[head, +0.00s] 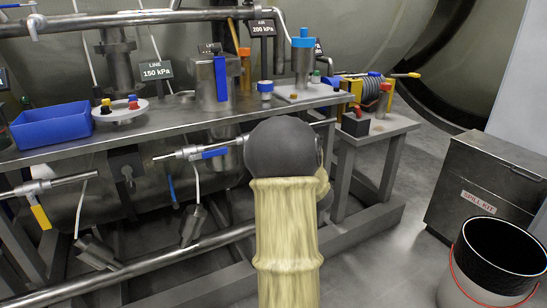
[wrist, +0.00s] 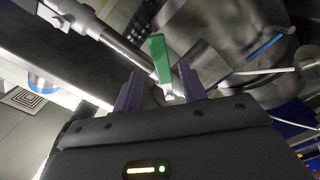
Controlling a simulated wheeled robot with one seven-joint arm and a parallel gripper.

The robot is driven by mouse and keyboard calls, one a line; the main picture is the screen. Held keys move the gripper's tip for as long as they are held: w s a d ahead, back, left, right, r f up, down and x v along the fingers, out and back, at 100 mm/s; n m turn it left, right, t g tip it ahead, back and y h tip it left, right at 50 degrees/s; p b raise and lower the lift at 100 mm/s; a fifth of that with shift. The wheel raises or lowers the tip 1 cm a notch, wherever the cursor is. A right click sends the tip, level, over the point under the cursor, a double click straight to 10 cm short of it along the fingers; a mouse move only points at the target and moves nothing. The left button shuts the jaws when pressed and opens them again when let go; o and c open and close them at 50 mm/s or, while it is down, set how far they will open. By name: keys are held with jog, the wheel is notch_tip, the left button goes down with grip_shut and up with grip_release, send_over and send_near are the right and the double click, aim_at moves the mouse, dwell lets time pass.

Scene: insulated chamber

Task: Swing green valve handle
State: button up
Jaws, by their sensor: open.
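The green valve handle (wrist: 160,58) shows in the wrist view as a flat green lever with a pale metal foot at its lower end. It lies beside a metal pipe. My gripper (wrist: 159,88) is open, its two dark purple fingers pointing toward the handle. The lower part of the handle appears in the gap between the fingers, nearer the right one. I cannot tell how deep it is between them or whether they touch it. In the head view my own arm covers the gripper, and I see no green handle there.
Other valve handles hang on pipes below the bench: a blue one (head: 215,153) and a yellow one (head: 41,217). The metal bench (head: 165,126) carries a blue bin (head: 52,125) and fittings.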

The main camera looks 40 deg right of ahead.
jog(key=shift+s+a+f, duration=0.15)
jog(key=shift+s+a, duration=0.1)
jog(key=shift+s, duration=0.3)
jog(key=shift+w+a+r, duration=0.2)
jog(key=shift+a, duration=0.05)
jog(key=c, duration=0.7)
jog(key=a+m+g+p, duration=0.1)
jog(key=a+p, duration=0.1)
jog(key=w+a+r+m+g+p, duration=0.1)
jog(key=a+p, duration=0.1)
jog(key=a, duration=0.1)
jog(key=w+a+m+g+p, duration=0.1)
jog(key=a+m+p, duration=0.1)
jog(key=shift+a+r, duration=0.4)
grip_shut()
jog(key=s+a+m+g+y+p, duration=0.1)
jog(key=s+a+g+p, duration=0.2)
jog(key=s+a, duration=0.3)
jog(key=s+a+m+g+y+p, duration=0.1)
jog(key=s+a+g+p, duration=0.3)
jog(key=a, duration=0.9)
jog(key=s+a+m+g+y+p, duration=0.2)
jog(key=s+a+g+p, duration=0.2)
jog(key=s+a, duration=0.4)
jog(key=shift+s+a+f+g, duration=0.15)
jog(key=shift+s+a+g, duration=0.25)
jog(key=shift+a, duration=0.45)
